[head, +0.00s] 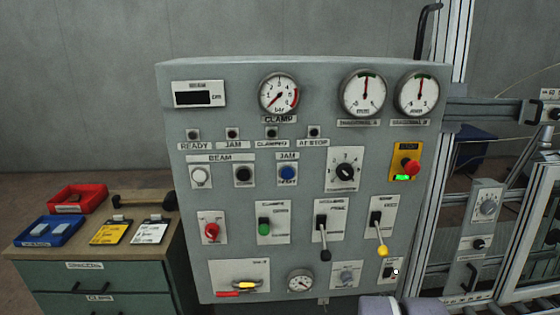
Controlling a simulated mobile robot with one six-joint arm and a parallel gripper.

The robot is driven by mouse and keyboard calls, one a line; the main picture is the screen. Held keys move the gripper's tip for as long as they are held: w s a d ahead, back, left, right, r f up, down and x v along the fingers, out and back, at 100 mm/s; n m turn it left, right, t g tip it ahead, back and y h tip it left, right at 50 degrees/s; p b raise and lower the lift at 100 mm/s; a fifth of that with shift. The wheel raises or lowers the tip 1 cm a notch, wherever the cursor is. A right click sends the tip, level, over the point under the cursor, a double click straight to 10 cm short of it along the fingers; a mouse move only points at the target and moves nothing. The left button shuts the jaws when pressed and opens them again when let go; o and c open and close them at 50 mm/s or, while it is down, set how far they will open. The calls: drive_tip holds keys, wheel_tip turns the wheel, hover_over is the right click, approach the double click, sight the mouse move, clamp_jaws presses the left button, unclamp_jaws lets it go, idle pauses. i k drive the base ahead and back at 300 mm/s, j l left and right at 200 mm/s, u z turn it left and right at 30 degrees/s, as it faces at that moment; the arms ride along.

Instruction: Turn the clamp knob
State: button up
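The grey control panel (330,95) fills the middle of the head view. A black rotary knob (344,172) with a scale around it sits on a white plate right of centre. A green switch (264,226) sits on a plate whose label seems to read clamps. The gauge marked CLAMP (278,93) has its needle pointing lower left. The small knob labels are too blurred to tell which is the clamp knob. My gripper does not show.
A red emergency button (411,165), a black-tipped lever (324,240) and a yellow-tipped lever (380,235) stick out from the panel. A cabinet (95,285) with trays stands left. A metal frame (446,150) with another small panel (482,215) stands right.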

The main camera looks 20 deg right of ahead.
sight(345, 172)
drive_tip(key=i+j+z, duration=0.1)
drive_tip(key=z, duration=0.25)
drive_tip(key=j+z, duration=0.15)
drive_tip(key=z, duration=0.2)
drive_tip(key=j+z, duration=0.2)
drive_tip(key=z, duration=0.15)
drive_tip(key=i, duration=0.05)
